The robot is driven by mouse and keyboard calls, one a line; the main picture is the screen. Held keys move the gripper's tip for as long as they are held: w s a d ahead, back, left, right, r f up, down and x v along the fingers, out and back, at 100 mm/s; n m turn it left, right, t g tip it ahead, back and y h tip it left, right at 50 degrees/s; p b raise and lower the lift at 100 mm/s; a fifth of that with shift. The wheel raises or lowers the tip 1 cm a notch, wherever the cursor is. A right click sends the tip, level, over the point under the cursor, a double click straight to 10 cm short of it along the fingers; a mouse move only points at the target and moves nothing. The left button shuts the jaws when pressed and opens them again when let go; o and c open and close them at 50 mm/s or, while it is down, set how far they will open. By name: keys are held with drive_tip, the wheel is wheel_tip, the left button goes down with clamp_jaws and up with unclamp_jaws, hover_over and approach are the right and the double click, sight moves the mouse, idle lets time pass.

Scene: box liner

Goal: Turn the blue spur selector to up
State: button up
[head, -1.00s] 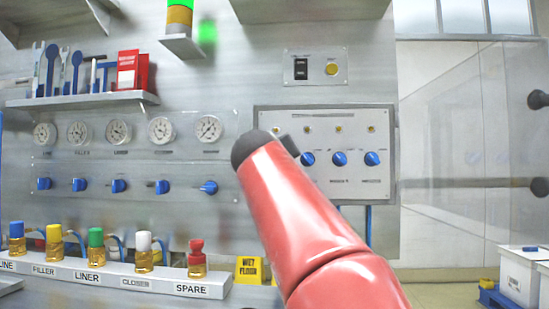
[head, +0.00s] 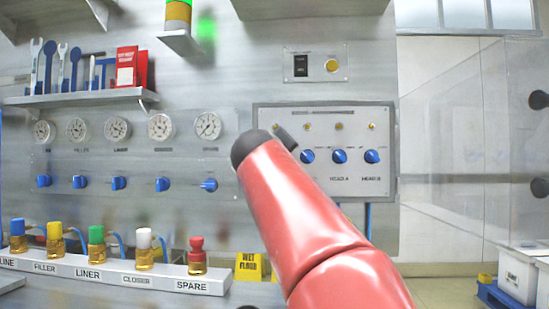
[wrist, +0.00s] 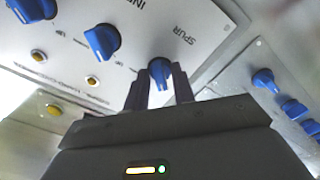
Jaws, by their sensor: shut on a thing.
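The blue spur selector (wrist: 159,67) is a small blue knob on a light panel, beside the printed word SPUR in the wrist view. My gripper (wrist: 161,80) has its two dark fingers on either side of this knob and is shut on it. The fingers cover part of the knob, and its pointing direction is hard to read. In the head view a dark part of my gripper (head: 286,139) shows at the left of the selector panel (head: 355,188). My red arm hides the spur selector there.
Other blue knobs stand close on the same panel, including one beside the spur selector (wrist: 102,40) and another at HEAD A (head: 340,156). A row of blue valves (head: 119,183) and gauges (head: 117,129) lies to the left. Capped bottles (head: 96,246) stand below.

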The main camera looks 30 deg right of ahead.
drive_tip(key=o, duration=0.7)
drive_tip(key=shift+c, duration=0.2)
drive_tip(key=shift+a, duration=0.1)
drive_tip(key=b+v, duration=0.2)
drive_tip(key=v, duration=0.5)
drive_tip(key=shift+s+a, duration=0.2)
drive_tip(key=shift+s, duration=0.15)
